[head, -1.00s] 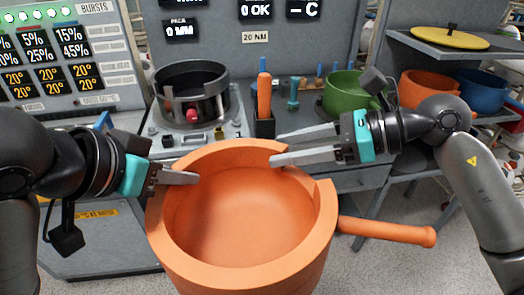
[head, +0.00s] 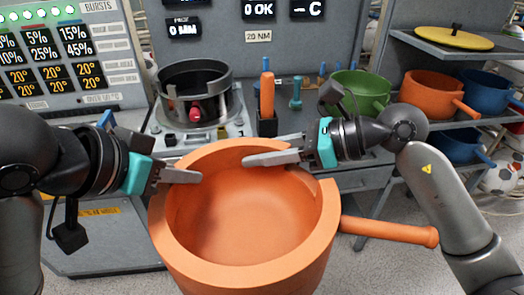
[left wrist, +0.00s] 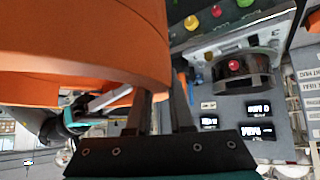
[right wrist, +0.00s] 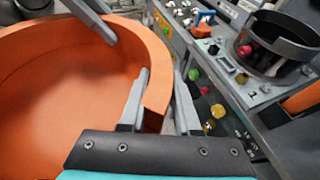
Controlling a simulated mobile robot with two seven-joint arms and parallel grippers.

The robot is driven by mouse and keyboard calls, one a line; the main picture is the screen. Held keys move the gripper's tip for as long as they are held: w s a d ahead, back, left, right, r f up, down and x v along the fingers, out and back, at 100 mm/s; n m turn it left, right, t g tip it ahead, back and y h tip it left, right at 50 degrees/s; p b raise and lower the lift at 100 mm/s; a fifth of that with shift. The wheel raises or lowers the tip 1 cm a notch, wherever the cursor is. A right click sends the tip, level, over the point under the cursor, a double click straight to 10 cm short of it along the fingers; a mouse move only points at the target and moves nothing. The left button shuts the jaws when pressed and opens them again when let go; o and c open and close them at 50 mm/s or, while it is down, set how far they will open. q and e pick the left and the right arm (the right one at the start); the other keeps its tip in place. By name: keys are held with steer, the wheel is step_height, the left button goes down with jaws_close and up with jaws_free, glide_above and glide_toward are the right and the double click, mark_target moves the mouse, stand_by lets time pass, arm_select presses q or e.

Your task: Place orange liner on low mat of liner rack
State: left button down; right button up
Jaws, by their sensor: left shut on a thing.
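The large orange liner (head: 183,258), a thick-walled pot with a notch in its rim and a handle (head: 388,231) to the right, is held upright in front of me. My left gripper (head: 190,177) is shut on its left rim, one finger showing inside. In the left wrist view the liner's underside and wall (left wrist: 90,45) fill the upper left. My right gripper (head: 262,158) is at the far rim beside the notch. In the right wrist view its fingers (right wrist: 160,100) straddle the wall, with a gap outside. The liner rack (head: 410,45) stands at the right; its low mat is not clearly seen.
The rack holds a yellow lid (head: 450,37), another orange liner (head: 430,95) and blue liners (head: 487,92). Behind my liner stand the press ring (head: 193,85) and an orange-handled tool (head: 267,95). A ball (head: 503,172) lies lower right.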

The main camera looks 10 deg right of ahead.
steer(key=shift+d, duration=0.1)
jaws_close()
steer(key=shift+w, duration=0.1)
arm_select(q)
steer(key=shift+s, duration=0.1)
arm_select(e)
steer(key=shift+w+d, duration=0.1)
steer(key=shift+d, duration=0.05)
stand_by(0.5)
arm_select(q)
steer(key=c, duration=1.2)
jaws_free()
arm_select(e)
steer(key=shift+r, duration=0.1)
arm_select(q)
steer(key=o, duration=0.5)
arm_select(e)
steer(key=shift+a, duration=0.2)
